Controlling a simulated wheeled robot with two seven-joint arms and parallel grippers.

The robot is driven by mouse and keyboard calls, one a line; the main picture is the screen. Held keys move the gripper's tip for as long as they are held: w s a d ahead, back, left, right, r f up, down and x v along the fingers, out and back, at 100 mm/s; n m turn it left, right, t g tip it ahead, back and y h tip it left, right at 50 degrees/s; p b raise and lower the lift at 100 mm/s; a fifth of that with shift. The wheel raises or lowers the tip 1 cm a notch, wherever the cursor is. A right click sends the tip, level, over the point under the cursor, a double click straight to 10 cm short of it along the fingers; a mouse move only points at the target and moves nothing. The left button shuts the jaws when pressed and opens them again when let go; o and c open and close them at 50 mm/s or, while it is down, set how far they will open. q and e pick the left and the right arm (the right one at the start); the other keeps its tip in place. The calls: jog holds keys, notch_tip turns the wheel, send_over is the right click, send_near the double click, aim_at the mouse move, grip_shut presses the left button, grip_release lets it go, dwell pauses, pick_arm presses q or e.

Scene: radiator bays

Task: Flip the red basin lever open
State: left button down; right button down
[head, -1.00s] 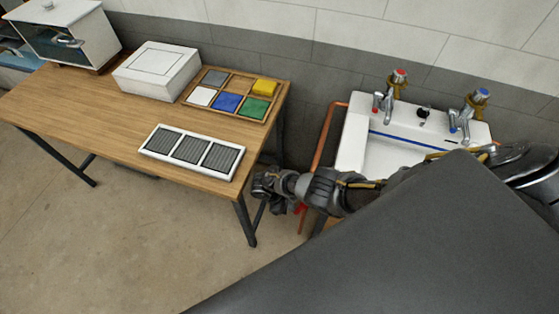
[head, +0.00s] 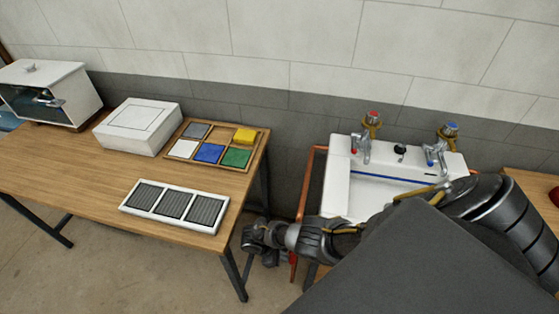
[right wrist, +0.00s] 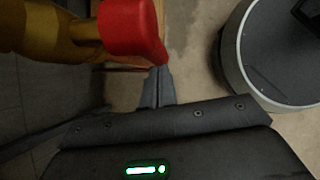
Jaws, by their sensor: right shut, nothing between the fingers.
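The red lever (right wrist: 133,28) shows large at the top of the right wrist view, fixed to a brass-coloured fitting (right wrist: 50,30) on the left. In the head view only a small red part (head: 293,266) shows, low on the copper pipe beside the basin. My right gripper (head: 268,258) is low between the table and the basin, partly hidden by its own wrist. In the right wrist view its fingers (right wrist: 158,73) are shut and empty, with the tips right by the lever's lower end. I cannot tell whether they touch it. My left gripper is not in view.
The white basin (head: 337,190) has a red-topped tap (head: 372,122) and a blue-topped tap (head: 449,134). The copper pipe (head: 304,190) runs down its left side. The wooden table (head: 85,175) stands left, with a white box (head: 137,127), a block tray (head: 262,150) and a grille panel (head: 174,205).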

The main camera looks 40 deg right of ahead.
dwell(0.3)
jog(key=p+v, duration=0.3)
jog(key=v, duration=0.7)
jog(key=shift+a+r, duration=0.15)
jog(key=shift+r, duration=0.2)
jog(key=shift+w, duration=0.15)
jog(key=s+a+f+m+t+y+b, duration=0.2)
jog(key=s+f+m+y+b, duration=0.3)
jog(key=s+f, duration=1.65)
jog(key=s+d+f+m+t, duration=0.1)
jog(key=s+d+f, duration=0.2)
jog(key=s, duration=0.4)
jog(key=s+d+f+m+t+b, duration=0.1)
jog(key=s+d+f, duration=0.2)
jog(key=s, duration=0.4)
jog(key=shift+s+m+t, duration=0.2)
jog(key=shift+m+t, duration=0.1)
jog(key=shift+t, duration=0.1)
